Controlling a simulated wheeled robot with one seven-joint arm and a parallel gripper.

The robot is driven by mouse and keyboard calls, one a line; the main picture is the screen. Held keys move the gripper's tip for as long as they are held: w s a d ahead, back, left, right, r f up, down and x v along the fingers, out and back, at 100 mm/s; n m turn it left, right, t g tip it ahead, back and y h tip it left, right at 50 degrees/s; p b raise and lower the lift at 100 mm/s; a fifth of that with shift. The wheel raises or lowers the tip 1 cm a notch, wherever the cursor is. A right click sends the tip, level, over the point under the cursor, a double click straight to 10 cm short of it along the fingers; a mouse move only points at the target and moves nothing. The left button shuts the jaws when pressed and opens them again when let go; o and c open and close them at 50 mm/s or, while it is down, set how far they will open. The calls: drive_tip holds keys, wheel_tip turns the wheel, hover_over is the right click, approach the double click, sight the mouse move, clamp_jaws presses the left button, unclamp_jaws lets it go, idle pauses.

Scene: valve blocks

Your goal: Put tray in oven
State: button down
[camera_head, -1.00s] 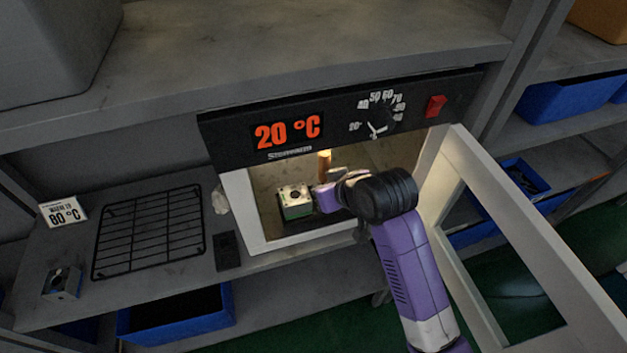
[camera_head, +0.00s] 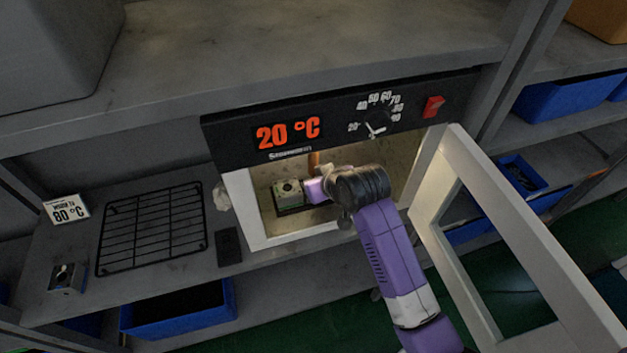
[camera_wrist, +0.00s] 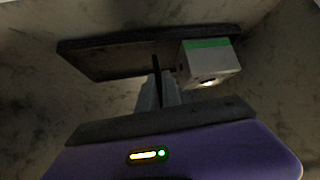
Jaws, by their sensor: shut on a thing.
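The oven (camera_head: 240,190) stands on the shelf with its door (camera_head: 440,200) open to the right; its display reads 20 °C. A dark tray (camera_wrist: 95,62) shows in the wrist view inside the oven, with a valve block (camera_wrist: 208,62) with a green band on it. In the head view the block (camera_head: 288,192) sits on the tray (camera_head: 292,209) inside the oven, left of my arm. My gripper (camera_wrist: 157,75) is inside the oven, shut on the tray's upright part. The fingertips are partly hidden in the head view.
A black wire rack (camera_head: 150,228) lies on the shelf left of the oven. A small metal block (camera_head: 66,279) and an 80 °C sign (camera_head: 67,209) stand farther left. Blue bins (camera_head: 180,306) sit below. The open door stands close to the right of my arm.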

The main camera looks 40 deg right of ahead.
drive_tip(key=c, duration=2)
unclamp_jaws()
drive_tip(key=shift+f, duration=0.25)
drive_tip(key=o, duration=0.5)
drive_tip(key=shift+r, duration=0.1)
